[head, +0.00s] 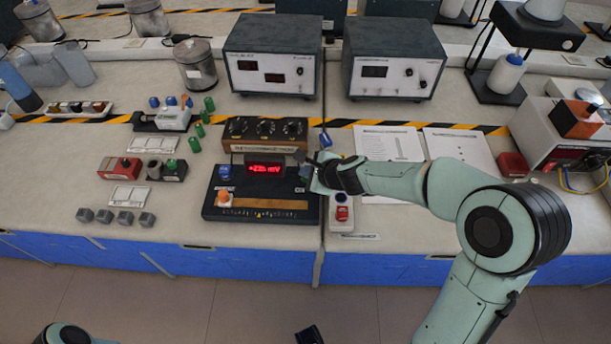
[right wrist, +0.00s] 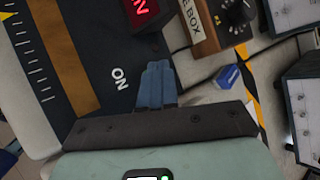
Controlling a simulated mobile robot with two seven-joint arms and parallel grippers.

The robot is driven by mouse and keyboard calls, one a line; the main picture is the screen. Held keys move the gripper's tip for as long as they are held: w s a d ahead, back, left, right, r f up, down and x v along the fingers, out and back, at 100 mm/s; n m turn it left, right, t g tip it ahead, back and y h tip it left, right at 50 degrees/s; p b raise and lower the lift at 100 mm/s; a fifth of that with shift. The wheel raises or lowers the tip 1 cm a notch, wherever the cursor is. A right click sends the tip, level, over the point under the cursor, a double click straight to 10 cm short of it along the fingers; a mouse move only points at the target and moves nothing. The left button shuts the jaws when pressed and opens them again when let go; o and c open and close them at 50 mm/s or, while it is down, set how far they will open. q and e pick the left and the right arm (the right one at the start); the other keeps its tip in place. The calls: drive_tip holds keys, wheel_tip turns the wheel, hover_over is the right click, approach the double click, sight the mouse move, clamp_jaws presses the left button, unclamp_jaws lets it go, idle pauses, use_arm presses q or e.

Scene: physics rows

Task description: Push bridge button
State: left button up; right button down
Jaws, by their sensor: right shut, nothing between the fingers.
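The bridge unit is a black sloped box (head: 262,216) on the bench, with a red lit display (head: 265,169), a tan strip, a blue knob (head: 225,173) and an orange knob (head: 224,197) on its left side. My right gripper (head: 304,170) is at the box's right end, beside the display. A dark tip at the bottom edge, probably my left gripper (head: 309,335), is mostly cut off.
A wooden dial box (head: 265,130) stands just behind the bridge unit. A small pad with a red button (head: 342,213) lies right of it, under my right forearm. Two instruments (head: 273,58) stand behind. Printed sheets (head: 462,150) lie to the right.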

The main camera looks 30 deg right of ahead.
drive_tip(key=shift+f, duration=0.2)
use_arm(q)
drive_tip(key=shift+f, duration=0.1)
drive_tip(key=shift+r+p, duration=0.4)
use_arm(e)
drive_tip(key=shift+r, duration=0.45)
drive_tip(key=shift+r+p, duration=0.45)
drive_tip(key=shift+r, duration=0.05)
wheel_tip(320, 180, up, 5)
drive_tip(key=p, duration=0.5)
drive_tip(key=shift+r, duration=0.1)
use_arm(q)
wheel_tip(320, 180, up, 6)
drive_tip(key=w, duration=0.2)
drive_tip(key=shift+f, duration=0.1)
